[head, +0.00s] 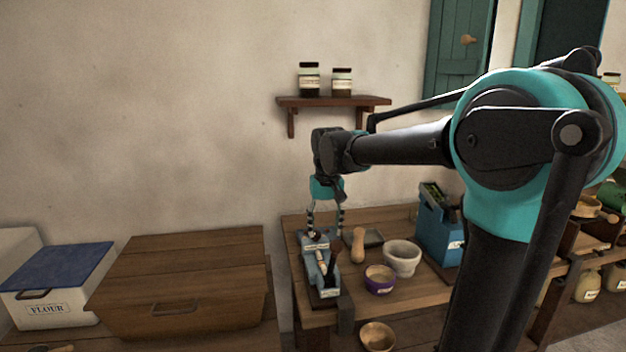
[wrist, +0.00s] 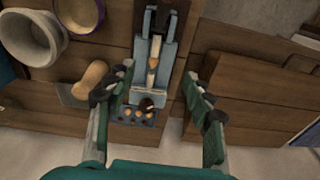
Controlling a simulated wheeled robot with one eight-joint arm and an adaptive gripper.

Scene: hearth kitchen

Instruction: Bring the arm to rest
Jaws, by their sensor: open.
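My arm reaches from the right of the head view toward the wall, with its wrist bent down over the wooden worktable (head: 410,292). My gripper (head: 326,228) points down above the back left part of that table. In the wrist view my gripper (wrist: 160,82) is open, its two fingers apart with nothing gripped between them. A blue-grey metal tool (head: 322,278) with a lever lies below it. The tool (wrist: 155,50) shows between the fingers in the wrist view, with small brown pieces in its holes. I cannot tell the exact height of the fingertips over it.
Beside the tool stand a wooden pestle (head: 358,246), a pale mortar (head: 402,258), a purple bowl (head: 379,279) and a blue box (head: 438,236). A wooden chest (head: 190,290) and flour bin (head: 55,285) stand left.

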